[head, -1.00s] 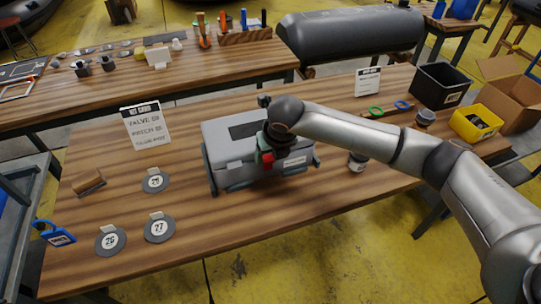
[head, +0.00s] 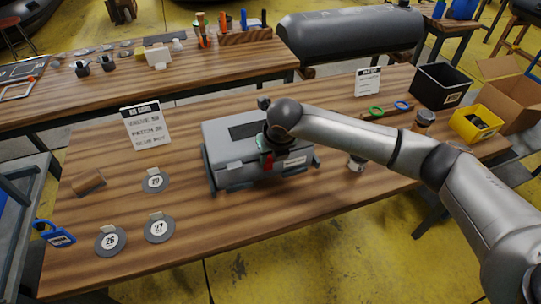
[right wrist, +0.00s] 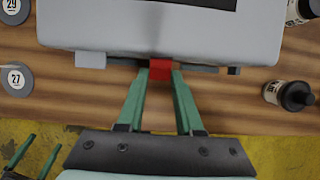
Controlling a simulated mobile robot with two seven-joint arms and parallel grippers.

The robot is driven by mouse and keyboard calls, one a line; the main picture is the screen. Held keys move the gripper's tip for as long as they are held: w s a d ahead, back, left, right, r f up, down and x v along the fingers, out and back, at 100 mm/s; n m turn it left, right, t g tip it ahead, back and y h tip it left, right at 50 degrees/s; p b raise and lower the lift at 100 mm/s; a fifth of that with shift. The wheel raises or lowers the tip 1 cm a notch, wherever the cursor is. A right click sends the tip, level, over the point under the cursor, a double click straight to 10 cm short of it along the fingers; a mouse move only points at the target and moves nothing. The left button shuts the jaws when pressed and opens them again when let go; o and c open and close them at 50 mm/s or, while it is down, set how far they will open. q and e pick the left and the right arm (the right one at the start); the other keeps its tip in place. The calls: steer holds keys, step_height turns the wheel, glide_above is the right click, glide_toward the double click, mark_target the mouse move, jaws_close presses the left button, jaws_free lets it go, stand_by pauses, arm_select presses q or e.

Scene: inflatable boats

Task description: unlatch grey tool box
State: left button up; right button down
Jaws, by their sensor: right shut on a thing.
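The grey tool box (head: 225,151) stands on the wooden workbench, its lid down. Its front edge shows large in the right wrist view (right wrist: 120,30), with a red latch (right wrist: 160,69) at the middle of that edge. My right gripper (right wrist: 161,74) reaches the latch from the front, its two green fingers closed on either side of it. In the head view my right gripper (head: 267,160) is at the box front and my wrist hides part of the lid and front.
Round grey discs numbered 26 (head: 111,252), 27 and 29 lie left of the box. A white card (head: 146,127) stands behind them. A small jar (head: 357,163) is right of the box; a black bin (head: 440,87) and yellow bin (head: 476,124) are farther right.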

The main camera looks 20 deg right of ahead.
steer(key=shift+s, duration=0.1)
stand_by(0.3)
steer(key=shift+s+f+t+p, duration=0.2)
steer(key=shift+s+t+p, duration=0.15)
steer(key=shift+s+t, duration=0.25)
steer(key=s+f+t+b, duration=0.1)
steer(key=f+t+b, duration=0.1)
steer(key=t+b, duration=0.1)
steer(key=s+f+t+b, duration=0.1)
steer(key=t+b, duration=0.2)
steer(key=s+f+t+b, duration=0.2)
steer(key=t+b, duration=0.1)
steer(key=shift+f+t, duration=0.3)
steer(key=shift+d+t+b, duration=0.1)
steer(key=shift+t+b, duration=0.2)
steer(key=shift+b, duration=0.05)
steer(key=shift+f, duration=0.1)
steer(key=shift+t+b, duration=0.3)
steer(key=shift+b, duration=0.15)
